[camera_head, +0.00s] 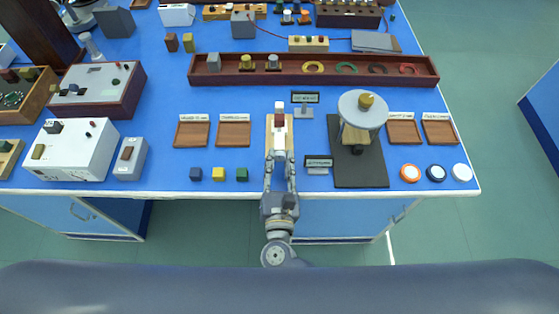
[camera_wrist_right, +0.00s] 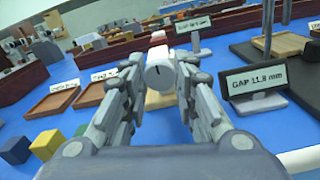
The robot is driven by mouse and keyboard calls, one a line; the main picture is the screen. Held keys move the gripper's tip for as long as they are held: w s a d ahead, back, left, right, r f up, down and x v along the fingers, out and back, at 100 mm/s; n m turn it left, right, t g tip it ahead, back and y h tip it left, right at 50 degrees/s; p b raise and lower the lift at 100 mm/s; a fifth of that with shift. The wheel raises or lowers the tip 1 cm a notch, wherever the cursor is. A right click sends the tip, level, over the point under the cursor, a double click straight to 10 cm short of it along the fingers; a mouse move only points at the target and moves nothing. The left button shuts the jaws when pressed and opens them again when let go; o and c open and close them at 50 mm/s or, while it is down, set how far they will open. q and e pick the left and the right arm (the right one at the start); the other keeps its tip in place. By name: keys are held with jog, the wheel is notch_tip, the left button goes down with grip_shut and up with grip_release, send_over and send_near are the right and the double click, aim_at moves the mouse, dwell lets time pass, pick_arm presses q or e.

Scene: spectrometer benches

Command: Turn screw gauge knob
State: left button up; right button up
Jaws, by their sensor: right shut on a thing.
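The screw gauge (camera_head: 280,121) stands on a pale wooden base near the middle of the blue bench, with a red part at its far end. Its light grey knob (camera_wrist_right: 158,74) faces me in the right wrist view and carries a short dark mark. My right gripper (camera_head: 280,157) reaches in from the front edge and is shut on the knob, one finger on each side. A dark display (camera_wrist_right: 254,88) to the right of the gripper reads "GAP 11.8 mm". The fingers hide part of the gauge. My left gripper is not in view.
Small blue, yellow and green cubes (camera_head: 219,174) lie left of my right gripper. Wooden trays (camera_head: 233,145) stand behind them. A round-topped stand (camera_head: 361,110) on a black board (camera_head: 372,179) is close on the right. A long dark-red rack (camera_head: 330,81) lies behind.

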jog(key=o, duration=1.1)
jog(key=shift+s, duration=0.1)
jog(key=s, duration=1.1)
jog(key=shift+s, duration=0.4)
